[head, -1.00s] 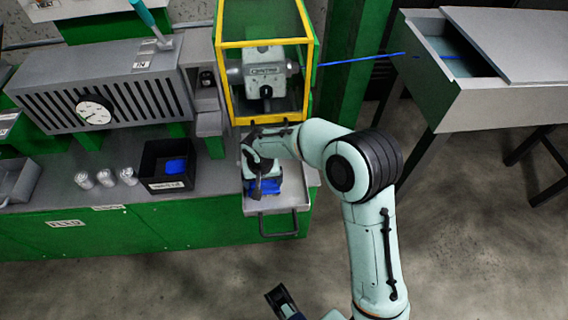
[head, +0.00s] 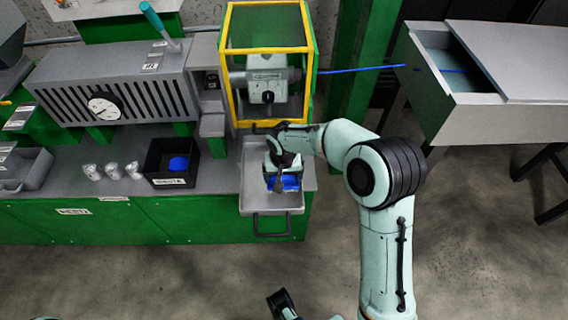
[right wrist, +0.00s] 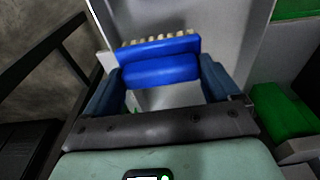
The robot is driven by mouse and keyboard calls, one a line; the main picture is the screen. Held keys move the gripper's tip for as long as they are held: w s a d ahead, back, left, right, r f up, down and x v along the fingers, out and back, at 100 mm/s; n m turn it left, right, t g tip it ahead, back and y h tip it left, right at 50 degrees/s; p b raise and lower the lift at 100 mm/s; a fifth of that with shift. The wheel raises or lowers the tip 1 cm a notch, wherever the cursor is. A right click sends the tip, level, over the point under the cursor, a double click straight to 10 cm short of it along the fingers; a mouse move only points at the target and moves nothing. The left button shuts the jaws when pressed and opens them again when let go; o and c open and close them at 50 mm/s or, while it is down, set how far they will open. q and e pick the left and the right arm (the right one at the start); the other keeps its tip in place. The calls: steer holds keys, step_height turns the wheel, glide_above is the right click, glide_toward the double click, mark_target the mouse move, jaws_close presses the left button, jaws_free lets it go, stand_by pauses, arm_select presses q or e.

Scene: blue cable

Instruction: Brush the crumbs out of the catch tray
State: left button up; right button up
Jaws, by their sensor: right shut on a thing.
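The catch tray (head: 254,202) is a grey, shallow tray with a dark pull handle, sticking out below the yellow-framed machine in the head view. My right gripper (head: 286,178) is over it, shut on a blue brush (head: 291,183). In the right wrist view the brush (right wrist: 160,68) sits between both fingers, pale bristles along its far edge, with the grey tray (right wrist: 238,30) beyond. I cannot make out crumbs for certain; the arm and brush hide part of the tray. A dark part, seemingly my left gripper (head: 281,301), shows at the bottom edge; its jaws are unclear.
A black bin (head: 158,182) with something blue inside stands left of the tray, beside several small pale cylinders (head: 113,171). The yellow-framed guard (head: 233,112) rises behind the tray. A blue cable (head: 362,69) runs right to a grey cabinet (head: 490,108). Floor in front is clear.

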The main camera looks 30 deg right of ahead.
step_height(320, 180, up, 3)
steer(key=shift+d+f+p, duration=0.1)
steer(key=shift+d+p, duration=0.05)
steer(key=shift+p, duration=0.7)
steer(key=shift+r+p, duration=0.85)
steer(key=shift+r, duration=0.25)
arm_select(q)
steer(key=r, duration=0.1)
steer(key=s+r, duration=0.1)
steer(key=a+r, duration=0.1)
steer(key=shift+s+g, duration=0.2)
steer(key=shift+g, duration=0.1)
steer(key=shift+d, duration=0.1)
arm_select(e)
steer(key=shift+f, duration=0.1)
